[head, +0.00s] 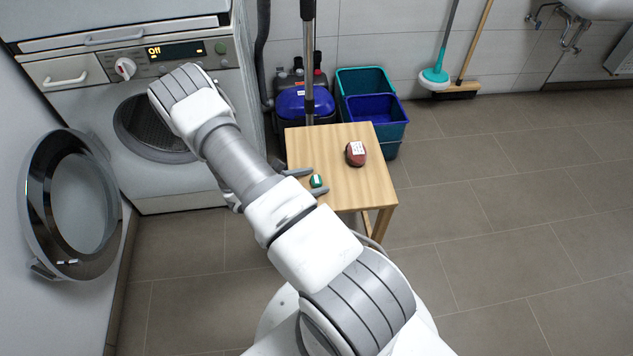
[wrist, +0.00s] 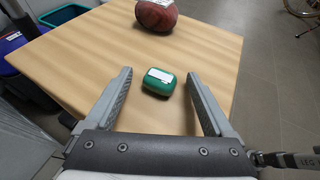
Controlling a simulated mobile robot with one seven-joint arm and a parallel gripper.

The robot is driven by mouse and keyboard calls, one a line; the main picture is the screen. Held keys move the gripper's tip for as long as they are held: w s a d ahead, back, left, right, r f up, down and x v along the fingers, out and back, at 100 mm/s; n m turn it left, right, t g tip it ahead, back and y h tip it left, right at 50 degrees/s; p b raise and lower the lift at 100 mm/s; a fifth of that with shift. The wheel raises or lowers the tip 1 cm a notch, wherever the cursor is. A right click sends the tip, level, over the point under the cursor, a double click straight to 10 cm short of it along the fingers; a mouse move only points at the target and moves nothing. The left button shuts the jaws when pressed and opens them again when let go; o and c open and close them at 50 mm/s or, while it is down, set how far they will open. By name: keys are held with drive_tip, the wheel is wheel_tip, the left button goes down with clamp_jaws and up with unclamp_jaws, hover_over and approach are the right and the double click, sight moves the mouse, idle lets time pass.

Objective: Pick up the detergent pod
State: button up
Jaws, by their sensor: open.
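A small green object with a white label (head: 316,181), which looks like the detergent pod, lies on the wooden table near its left edge. In the wrist view the green pod (wrist: 159,82) sits between and slightly beyond my gripper's fingertips. My gripper (head: 309,181) is open, with one finger on each side of the pod. In the wrist view my gripper (wrist: 159,74) has a gap between each finger and the pod. I cannot tell how high the fingers are above the tabletop.
A dark red rounded object with a white label (head: 356,153) lies farther back on the wooden table (head: 375,190). The washing machine (head: 150,110) has its round door (head: 75,205) open at left. Blue and teal buckets (head: 375,108) stand behind the table. The floor at right is clear.

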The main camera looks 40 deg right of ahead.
clamp_jaws()
idle(0.3)
